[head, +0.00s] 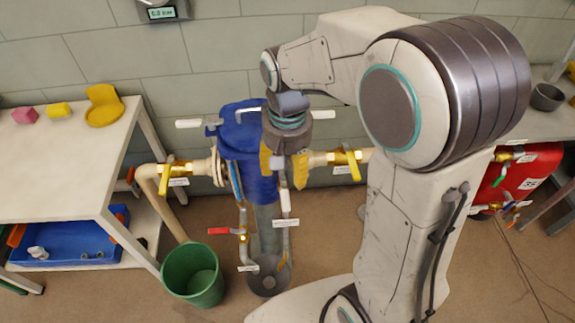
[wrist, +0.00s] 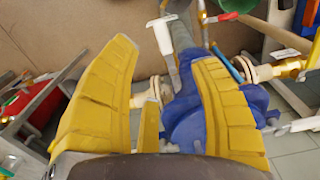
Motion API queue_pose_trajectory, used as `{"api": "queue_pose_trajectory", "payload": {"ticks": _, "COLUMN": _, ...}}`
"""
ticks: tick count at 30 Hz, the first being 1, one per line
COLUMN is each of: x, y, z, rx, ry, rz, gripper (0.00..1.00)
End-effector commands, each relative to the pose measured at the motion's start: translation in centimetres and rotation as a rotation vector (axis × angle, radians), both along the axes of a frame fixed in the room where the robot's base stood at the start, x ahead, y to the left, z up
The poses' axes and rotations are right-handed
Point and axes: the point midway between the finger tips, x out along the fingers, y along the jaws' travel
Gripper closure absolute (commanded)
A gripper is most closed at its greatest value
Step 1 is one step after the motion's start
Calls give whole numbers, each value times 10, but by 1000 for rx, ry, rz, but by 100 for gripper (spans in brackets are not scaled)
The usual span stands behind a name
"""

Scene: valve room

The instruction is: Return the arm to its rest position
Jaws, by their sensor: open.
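My arm reaches out from the right over the blue pump or filter body (head: 250,165) in the head view. My gripper (head: 283,178) points down in front of the blue body. In the wrist view my gripper (wrist: 165,85) has its yellow fingers spread apart with nothing held between them. The blue body (wrist: 195,120) shows behind and between the fingers. A white lever handle (wrist: 160,35) shows beyond the fingertips. In the head view a white-handled lever (head: 286,203) hangs just below the gripper. I cannot tell whether the fingers touch anything.
Pipes with yellow-handled valves (head: 175,172) and (head: 347,160) flank the blue body. A red-handled valve (head: 226,232) sits lower. A green bucket (head: 193,277) stands on the floor at left. A white table (head: 55,150) is at left; a red tank (head: 525,175) is at right.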

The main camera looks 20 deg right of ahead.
Motion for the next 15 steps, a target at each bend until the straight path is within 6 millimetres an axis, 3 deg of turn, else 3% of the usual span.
{"api": "queue_pose_trajectory", "payload": {"ticks": 15, "x": 2, "y": 0, "z": 0, "rx": 1, "ry": -7, "rz": 89, "gripper": 43}}
